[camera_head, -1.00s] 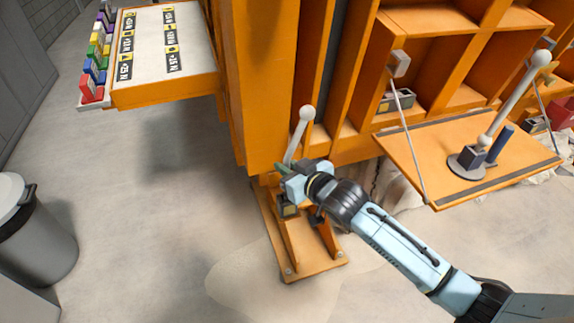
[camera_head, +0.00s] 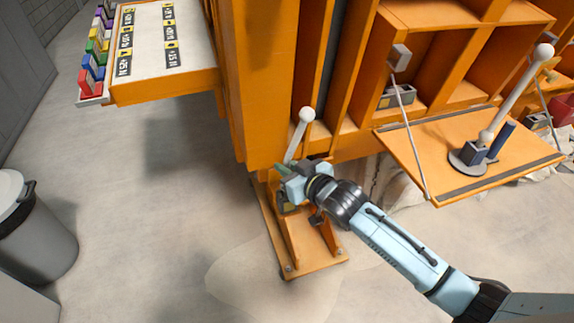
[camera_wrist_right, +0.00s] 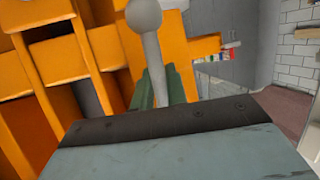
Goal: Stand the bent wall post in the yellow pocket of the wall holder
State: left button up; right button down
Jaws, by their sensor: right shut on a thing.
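A pale grey post with a ball top (camera_head: 302,130) stands tilted in my right gripper (camera_head: 284,170), its ball leaning to the right. My right gripper is shut on it, low against the orange wall. In the right wrist view the post (camera_wrist_right: 154,55) rises between the green fingers (camera_wrist_right: 158,87). The wall holder (camera_head: 284,203) shows as a dark part with a yellowish face just below the gripper, on an orange bracket. The gripper hides the post's lower end, so I cannot tell whether it is in the yellow pocket. My left gripper is out of view.
An orange-edged panel (camera_head: 145,50) juts out at upper left. A grey bin (camera_head: 38,240) stands at left. Floor between is clear.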

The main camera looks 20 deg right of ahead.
jog(key=shift+f, duration=0.75)
jog(key=c, duration=1.3)
grip_release()
jog(key=o, duration=0.5)
jog(key=shift+c, duration=0.2)
